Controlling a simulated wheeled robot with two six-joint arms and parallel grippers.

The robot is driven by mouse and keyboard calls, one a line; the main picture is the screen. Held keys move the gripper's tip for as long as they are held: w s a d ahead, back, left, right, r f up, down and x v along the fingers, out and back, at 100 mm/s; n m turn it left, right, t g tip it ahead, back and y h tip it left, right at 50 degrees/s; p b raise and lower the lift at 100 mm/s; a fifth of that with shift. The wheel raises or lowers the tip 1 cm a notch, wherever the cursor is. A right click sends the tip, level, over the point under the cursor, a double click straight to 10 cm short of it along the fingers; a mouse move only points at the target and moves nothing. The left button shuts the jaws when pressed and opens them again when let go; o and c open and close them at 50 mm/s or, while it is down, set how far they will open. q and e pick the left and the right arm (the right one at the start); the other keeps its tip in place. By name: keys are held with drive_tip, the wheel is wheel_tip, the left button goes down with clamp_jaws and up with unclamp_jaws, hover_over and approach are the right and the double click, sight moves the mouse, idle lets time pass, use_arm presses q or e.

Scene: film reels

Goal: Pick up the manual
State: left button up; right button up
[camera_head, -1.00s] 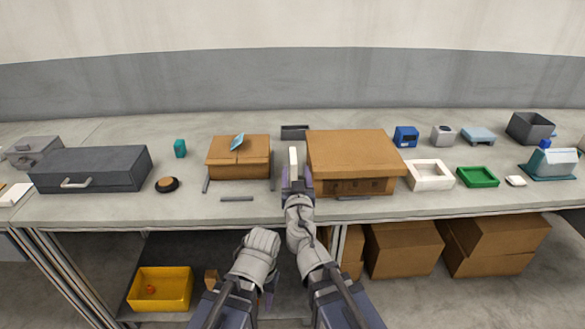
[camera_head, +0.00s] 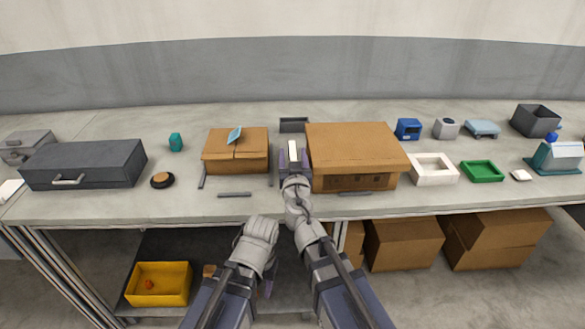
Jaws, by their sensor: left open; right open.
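No thing is clearly recognisable as the manual. A thin light blue flat item (camera_head: 235,135) lies tilted on top of the small cardboard box (camera_head: 236,162). A narrow white item (camera_head: 293,149) stands on the table between the small and the large cardboard box. My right gripper (camera_head: 294,161) is open, with its purple fingers on either side of the white item's near end; I cannot tell whether they touch it. My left gripper (camera_head: 268,288) hangs lower, in front of the table edge, mostly hidden behind its own wrist.
The large cardboard box (camera_head: 355,147) is close on the right of my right gripper. Dark strips lie around both boxes. A dark case (camera_head: 84,165) and a round dark item (camera_head: 162,180) are at left. White (camera_head: 433,170) and green (camera_head: 482,171) trays are at right.

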sight(292, 144)
drive_tip(key=w, duration=0.5)
drive_tip(key=shift+w+f, duration=0.1)
clamp_jaws()
idle(0.4)
idle(0.9)
